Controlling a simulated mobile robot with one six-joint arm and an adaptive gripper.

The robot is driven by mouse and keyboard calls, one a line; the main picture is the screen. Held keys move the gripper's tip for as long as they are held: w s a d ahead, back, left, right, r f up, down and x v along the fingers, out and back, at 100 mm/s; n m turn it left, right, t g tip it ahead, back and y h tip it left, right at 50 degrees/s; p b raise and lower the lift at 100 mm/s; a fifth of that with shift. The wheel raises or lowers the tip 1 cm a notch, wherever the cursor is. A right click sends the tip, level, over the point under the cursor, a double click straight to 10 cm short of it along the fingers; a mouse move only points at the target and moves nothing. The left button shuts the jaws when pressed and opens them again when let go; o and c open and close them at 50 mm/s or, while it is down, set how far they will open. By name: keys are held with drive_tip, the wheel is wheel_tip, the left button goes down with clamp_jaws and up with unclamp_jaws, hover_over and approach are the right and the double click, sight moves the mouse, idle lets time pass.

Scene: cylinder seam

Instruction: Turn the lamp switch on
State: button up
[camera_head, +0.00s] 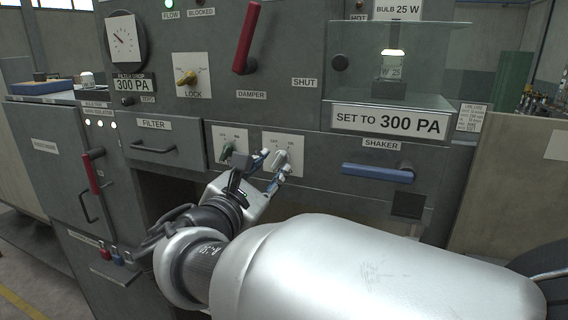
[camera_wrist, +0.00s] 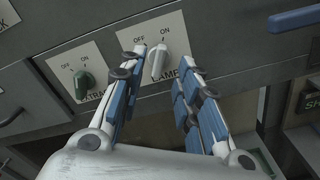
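The lamp switch is a pale grey knob (camera_wrist: 158,62) on a white plate with OFF and ON marks, labelled LAMP. In the wrist view its long end leans up toward the ON mark, but I cannot tell its exact setting. The plate (camera_head: 285,145) also shows in the head view, partly behind my fingers. My gripper (camera_wrist: 168,58) is open, its blue-padded fingers on either side of the knob. The left finger is close to the knob; a wider gap shows on the right. Whether either finger touches it is not clear.
A green knob (camera_wrist: 83,85) on a similar plate is just left of my fingers. A blue shaker handle (camera_head: 377,172) is to the right. A red damper lever (camera_head: 246,38) is above, and a filter drawer (camera_head: 153,142) is to the left.

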drive_tip(key=v, duration=0.7)
drive_tip(key=s+d+f+m+g+b, duration=0.2)
drive_tip(key=s+d+f+m+g, duration=0.15)
drive_tip(key=d+f, duration=0.35)
drive_tip(key=s+d+f+m+g+h+b, duration=0.1)
drive_tip(key=s+d+f+m+g+b, duration=0.15)
drive_tip(key=d+f+m+g, duration=0.4)
drive_tip(key=s+d+f+m+g+b, duration=0.1)
drive_tip(key=s+d+f+m+b, duration=0.25)
drive_tip(key=d, duration=0.65)
drive_tip(key=s+a+f+m+g+y+b, duration=0.1)
drive_tip(key=s+a+f+m+y+b, duration=0.2)
drive_tip(key=s+f+m+y, duration=0.4)
drive_tip(key=shift+s+f+m+b, duration=0.3)
drive_tip(key=shift+s+f+m, duration=2.5)
drive_tip(key=shift+f, duration=0.8)
